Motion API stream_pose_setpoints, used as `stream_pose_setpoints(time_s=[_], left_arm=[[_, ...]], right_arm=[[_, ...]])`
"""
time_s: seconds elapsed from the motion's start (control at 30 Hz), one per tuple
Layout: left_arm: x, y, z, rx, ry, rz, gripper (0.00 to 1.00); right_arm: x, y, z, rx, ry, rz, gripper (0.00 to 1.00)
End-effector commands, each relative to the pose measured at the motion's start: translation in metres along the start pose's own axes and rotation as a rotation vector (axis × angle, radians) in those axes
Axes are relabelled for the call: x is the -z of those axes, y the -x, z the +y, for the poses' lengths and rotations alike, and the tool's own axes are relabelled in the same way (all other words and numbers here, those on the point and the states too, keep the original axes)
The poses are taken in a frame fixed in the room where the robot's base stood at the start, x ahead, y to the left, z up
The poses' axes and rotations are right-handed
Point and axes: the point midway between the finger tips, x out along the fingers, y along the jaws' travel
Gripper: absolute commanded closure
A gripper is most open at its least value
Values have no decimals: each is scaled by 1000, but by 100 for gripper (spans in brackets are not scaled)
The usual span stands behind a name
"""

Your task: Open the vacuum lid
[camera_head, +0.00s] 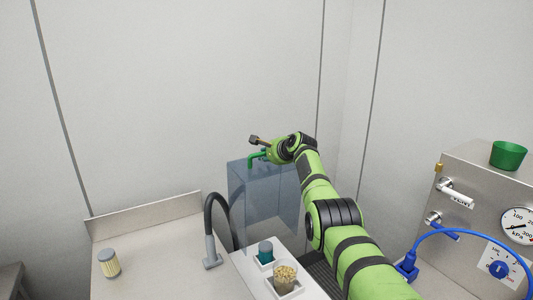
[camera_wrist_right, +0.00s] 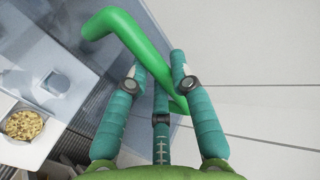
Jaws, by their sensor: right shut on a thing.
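The vacuum lid (camera_head: 262,195) is a translucent bluish box-like cover, standing behind the white tray in the head view. A bent green handle (camera_head: 250,161) is at its top; in the right wrist view the handle (camera_wrist_right: 135,38) runs diagonally between my fingers. My right gripper (camera_wrist_right: 158,72), with teal fingers, is shut on the green handle. In the head view my right gripper (camera_head: 266,153) is small and partly hidden by its own wrist. My left gripper is not in view.
A ribbed jar (camera_head: 109,263) stands on the left counter (camera_head: 160,270). A panel with a gauge (camera_head: 517,225) stands right.

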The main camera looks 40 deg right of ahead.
Motion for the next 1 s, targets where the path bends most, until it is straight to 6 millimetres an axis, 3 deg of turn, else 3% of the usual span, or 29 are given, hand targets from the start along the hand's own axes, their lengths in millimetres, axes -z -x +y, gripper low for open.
stream_pose_setpoints(time_s=[0.67, 0.7, 0.73, 1.0], left_arm=[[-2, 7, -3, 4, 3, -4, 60], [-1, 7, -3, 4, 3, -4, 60], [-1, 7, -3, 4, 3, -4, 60], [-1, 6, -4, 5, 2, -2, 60]], right_arm=[[0, 1, -4, -24, 0, 1, 100], [0, 1, -4, -24, 0, 1, 61], [0, 1, -4, -24, 0, 1, 52], [0, 1, -3, -27, 0, 1, 52]])
